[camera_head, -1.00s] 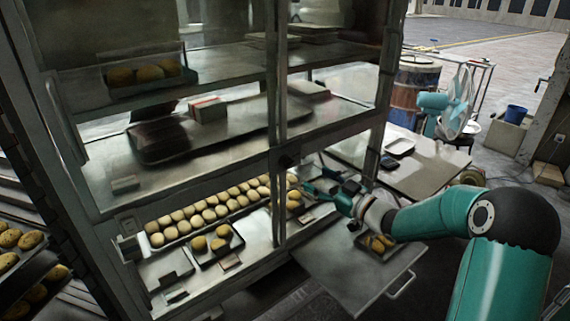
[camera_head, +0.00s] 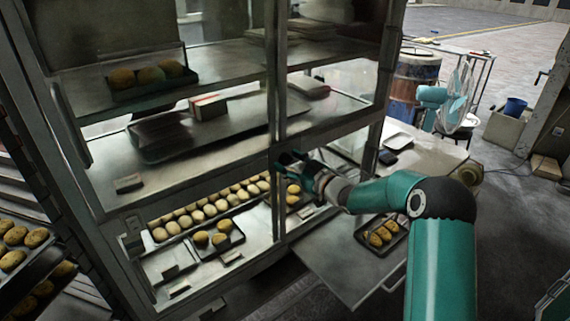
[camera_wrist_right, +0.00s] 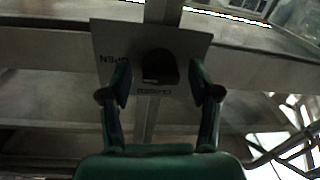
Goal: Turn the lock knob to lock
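The lock knob (camera_wrist_right: 160,67) is a dark round knob on a grey plate (camera_wrist_right: 112,45) marked OPEN and, apparently, CLOSED, seen in the right wrist view. The plate is fixed to the cabinet's metal frame. My right gripper (camera_wrist_right: 160,92) is open, with one finger on each side below the knob, and the knob lies ahead between the fingertips. I cannot tell whether the fingers touch it. In the head view my right gripper (camera_head: 293,160) is at the cabinet's middle post and covers most of the knob. My left gripper is not in view.
The glass-fronted cabinet (camera_head: 165,207) holds trays of rolls. A side table (camera_head: 425,170), a barrel (camera_head: 412,80) and a fan (camera_head: 457,105) stand to the right.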

